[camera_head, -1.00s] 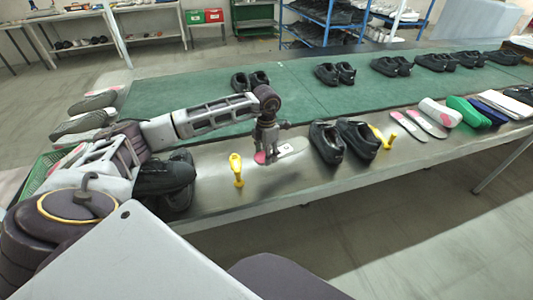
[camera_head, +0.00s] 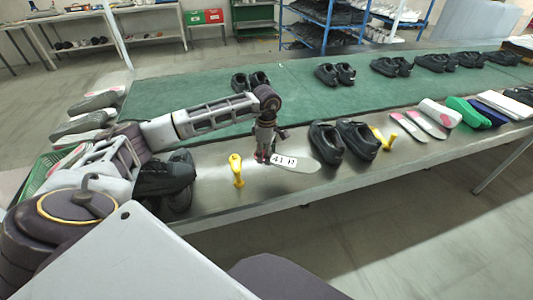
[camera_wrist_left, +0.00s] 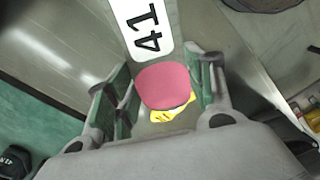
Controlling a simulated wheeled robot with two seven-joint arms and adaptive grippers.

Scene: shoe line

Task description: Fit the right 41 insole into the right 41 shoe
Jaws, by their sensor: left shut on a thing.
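The insole (camera_head: 306,166) is pale with a printed label "41 R" and lies almost flat, extending right from my left gripper (camera_head: 264,158). In the left wrist view its pink heel (camera_wrist_left: 163,84) is between the fingers of my left gripper (camera_wrist_left: 160,98), which is shut on it; part of the label shows "41". A pair of black shoes stands right of the insole: one shoe (camera_head: 326,144) nearer it and another (camera_head: 358,140) beside it. Their size marks cannot be read, and both look empty of the held insole. My right gripper is not in view.
A yellow tool (camera_head: 236,170) stands left of the insole, and another (camera_head: 382,138) right of the shoes. More insoles (camera_head: 425,124) lie farther right. Black shoes (camera_head: 165,175) sit beside my left arm. The green belt (camera_head: 190,92) runs behind.

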